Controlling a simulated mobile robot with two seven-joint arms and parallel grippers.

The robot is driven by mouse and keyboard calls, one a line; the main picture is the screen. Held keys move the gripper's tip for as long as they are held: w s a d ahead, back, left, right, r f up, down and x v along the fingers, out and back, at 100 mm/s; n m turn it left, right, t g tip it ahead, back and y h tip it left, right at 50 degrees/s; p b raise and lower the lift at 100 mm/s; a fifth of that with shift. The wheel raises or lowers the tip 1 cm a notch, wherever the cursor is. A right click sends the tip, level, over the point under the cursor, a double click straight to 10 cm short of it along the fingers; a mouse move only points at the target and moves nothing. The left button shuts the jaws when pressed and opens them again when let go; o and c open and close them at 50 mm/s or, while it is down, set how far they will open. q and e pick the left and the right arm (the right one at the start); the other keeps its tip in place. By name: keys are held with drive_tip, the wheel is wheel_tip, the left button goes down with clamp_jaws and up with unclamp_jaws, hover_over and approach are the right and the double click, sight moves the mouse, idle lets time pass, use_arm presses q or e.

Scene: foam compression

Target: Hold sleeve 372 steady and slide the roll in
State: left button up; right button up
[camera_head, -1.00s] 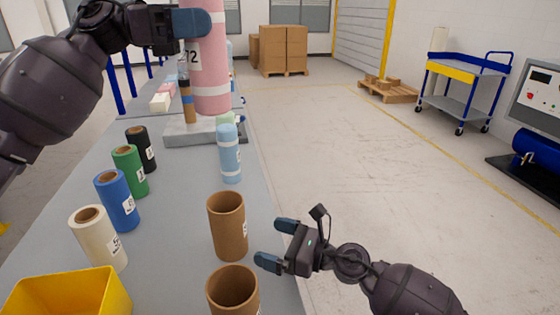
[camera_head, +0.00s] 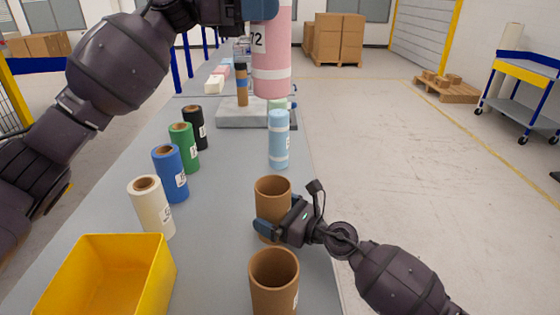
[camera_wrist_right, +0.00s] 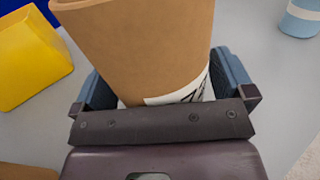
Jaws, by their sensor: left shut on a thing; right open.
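My left gripper (camera_head: 262,9) is shut on a tall pink roll (camera_head: 271,72) and holds it upright at the back of the bench; the roll's top is cut off by the frame. Its label reads "72", perhaps partly covered. A brown open-topped sleeve (camera_head: 272,197) stands upright near the bench's right edge. My right gripper (camera_head: 281,218) is open, with its fingers on either side of this sleeve. In the right wrist view the sleeve (camera_wrist_right: 140,45) stands between the blue fingers; its label is mostly hidden. A second brown sleeve (camera_head: 273,283) stands nearer.
White (camera_head: 152,207), blue (camera_head: 170,173), green (camera_head: 183,148) and black (camera_head: 194,128) rolls line the bench's left side. A yellow bin (camera_head: 150,285) is at front left. A light blue cylinder (camera_head: 278,140) stands beyond the sleeve, before a grey stand (camera_head: 230,117).

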drive_tip(key=shift+c, duration=0.5)
drive_tip(key=c, duration=0.7)
